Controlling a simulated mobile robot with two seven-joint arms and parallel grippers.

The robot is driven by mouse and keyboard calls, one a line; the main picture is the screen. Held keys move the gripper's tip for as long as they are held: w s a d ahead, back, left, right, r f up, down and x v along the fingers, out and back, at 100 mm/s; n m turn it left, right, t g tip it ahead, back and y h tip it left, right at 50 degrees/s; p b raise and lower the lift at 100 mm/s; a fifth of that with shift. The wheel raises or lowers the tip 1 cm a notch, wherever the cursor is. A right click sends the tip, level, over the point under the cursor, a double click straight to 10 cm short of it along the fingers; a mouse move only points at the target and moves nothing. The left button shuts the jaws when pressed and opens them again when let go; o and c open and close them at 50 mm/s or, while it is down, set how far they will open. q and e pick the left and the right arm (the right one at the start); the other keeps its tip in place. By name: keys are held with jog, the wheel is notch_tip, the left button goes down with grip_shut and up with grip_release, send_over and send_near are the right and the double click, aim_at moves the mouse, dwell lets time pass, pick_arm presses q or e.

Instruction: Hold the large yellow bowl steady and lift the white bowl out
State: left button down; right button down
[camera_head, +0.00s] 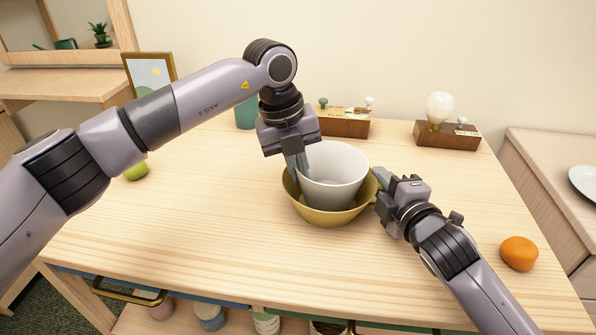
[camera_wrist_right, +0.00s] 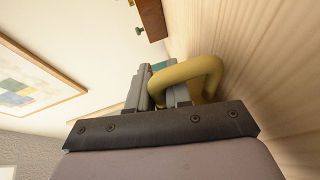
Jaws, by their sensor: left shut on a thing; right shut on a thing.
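The large yellow bowl (camera_head: 322,218) stands upright on the wooden table. The white bowl (camera_head: 338,163) sits within it, its rim well above the yellow rim; its base is hidden, so I cannot tell whether it touches the yellow bowl. My left gripper (camera_head: 300,170) reaches down from above and is shut on the left side of the white bowl. My right gripper (camera_head: 380,182) is shut on the right edge of the yellow bowl. In the right wrist view, its fingers (camera_wrist_right: 168,88) close around a curved yellow part of the yellow bowl (camera_wrist_right: 190,72).
An orange (camera_head: 519,253) lies at the right and a green fruit (camera_head: 136,172) at the left, partly behind my left arm. Behind the bowls stand a teal cup (camera_head: 246,115), a wooden block with knobs (camera_head: 343,122) and a bulb on a wooden base (camera_head: 447,135). The front table area is clear.

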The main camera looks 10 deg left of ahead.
pick_arm(q)
jog(key=shift+w+d+v, duration=0.1)
jog(key=shift+d+v, duration=0.2)
jog(key=shift+v, duration=1.2)
jog(key=shift+w+d+v, duration=0.1)
jog(key=shift+d+v, duration=0.2)
jog(key=shift+v, duration=1.25)
jog(key=shift+w+d+v, duration=0.1)
jog(key=shift+d+v, duration=0.15)
jog(key=shift+v, duration=1.25)
pick_arm(e)
jog(key=shift+f, duration=0.1)
pick_arm(q)
jog(key=shift+r, duration=0.2)
pick_arm(e)
jog(key=c, duration=1)
grip_release()
jog(key=shift+o, duration=0.2)
